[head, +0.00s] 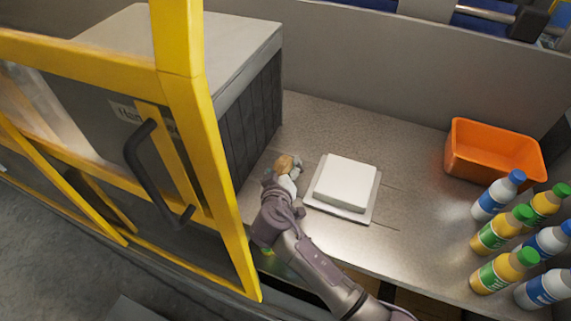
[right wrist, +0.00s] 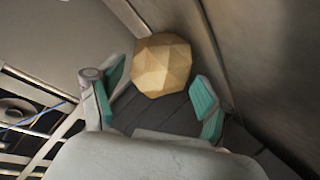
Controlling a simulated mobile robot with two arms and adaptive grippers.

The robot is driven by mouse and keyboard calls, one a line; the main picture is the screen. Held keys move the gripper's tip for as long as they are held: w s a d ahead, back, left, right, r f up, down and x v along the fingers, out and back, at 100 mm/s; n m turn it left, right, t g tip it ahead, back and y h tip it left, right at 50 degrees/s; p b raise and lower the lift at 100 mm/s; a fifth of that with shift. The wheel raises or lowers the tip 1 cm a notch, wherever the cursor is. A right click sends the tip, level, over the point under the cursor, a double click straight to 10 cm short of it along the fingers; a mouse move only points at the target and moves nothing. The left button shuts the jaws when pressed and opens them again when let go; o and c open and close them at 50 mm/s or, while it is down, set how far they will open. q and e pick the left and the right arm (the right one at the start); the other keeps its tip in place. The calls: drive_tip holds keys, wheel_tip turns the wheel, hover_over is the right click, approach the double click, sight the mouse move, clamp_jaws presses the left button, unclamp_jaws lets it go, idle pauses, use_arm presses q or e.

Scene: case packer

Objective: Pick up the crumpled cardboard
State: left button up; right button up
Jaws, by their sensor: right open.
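The crumpled cardboard (right wrist: 162,65) is a tan, many-sided lump. In the right wrist view it lies ahead of and between the fingers of my right gripper (right wrist: 158,101), with a gap on the right side. My right gripper is open, with green finger pads. In the head view the cardboard (head: 284,163) shows at the tip of my right gripper (head: 287,176), beside the grey cabinet. The gripper partly covers the cardboard there. I cannot tell whether a finger touches it. My left gripper is not in view.
A white block on a plate (head: 345,184) stands just right of my right gripper. A grey cabinet (head: 255,110) rises close on the left, behind a yellow frame door (head: 190,100). An orange bin (head: 492,153) and several bottles (head: 497,195) stand at the right.

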drive_tip(key=c, duration=0.7)
drive_tip(key=shift+r, duration=0.1)
drive_tip(key=shift+c, duration=0.2)
